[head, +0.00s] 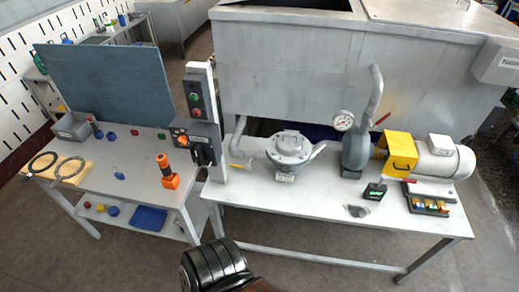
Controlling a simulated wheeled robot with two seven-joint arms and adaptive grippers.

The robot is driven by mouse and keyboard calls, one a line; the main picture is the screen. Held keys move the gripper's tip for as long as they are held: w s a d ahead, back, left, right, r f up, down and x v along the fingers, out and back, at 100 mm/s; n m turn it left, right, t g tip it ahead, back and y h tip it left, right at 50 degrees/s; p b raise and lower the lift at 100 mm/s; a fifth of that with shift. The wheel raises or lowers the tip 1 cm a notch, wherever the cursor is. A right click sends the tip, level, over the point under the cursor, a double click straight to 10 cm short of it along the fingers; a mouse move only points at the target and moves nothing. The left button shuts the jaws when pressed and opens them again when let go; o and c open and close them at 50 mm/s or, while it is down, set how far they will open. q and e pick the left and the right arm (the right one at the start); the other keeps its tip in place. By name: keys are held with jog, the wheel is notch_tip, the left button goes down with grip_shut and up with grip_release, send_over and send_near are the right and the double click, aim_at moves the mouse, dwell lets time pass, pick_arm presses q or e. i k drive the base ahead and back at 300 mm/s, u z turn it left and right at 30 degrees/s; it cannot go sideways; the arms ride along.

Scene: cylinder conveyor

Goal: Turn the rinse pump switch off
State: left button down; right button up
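A grey post (213,125) stands between the two tables and carries the controls. Its upper grey box (195,98) has a green and a red button. Below it, a dark switch box (206,132) has an orange part (181,139) on its left and a black rotary handle (203,153) on its front. Labels are too small to read, so I cannot tell which is the rinse pump switch or its exact setting. A black ribbed part of my arm shows at the bottom centre, well below the switch box. Neither gripper's fingers can be seen.
A pump (289,148), a gauge (344,121) and a motor with yellow guard (402,152) stand on the right table (300,200). An orange tool (167,172) stands upright on the left table (130,175), near the post. A large metal tank (290,70) is behind.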

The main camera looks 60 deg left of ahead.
aim_at(200, 152)
jog(key=z, duration=0.7)
jog(key=k, duration=2.1)
jog(key=u, duration=2.35)
jog(key=i, duration=0.5)
jog(key=u, duration=0.05)
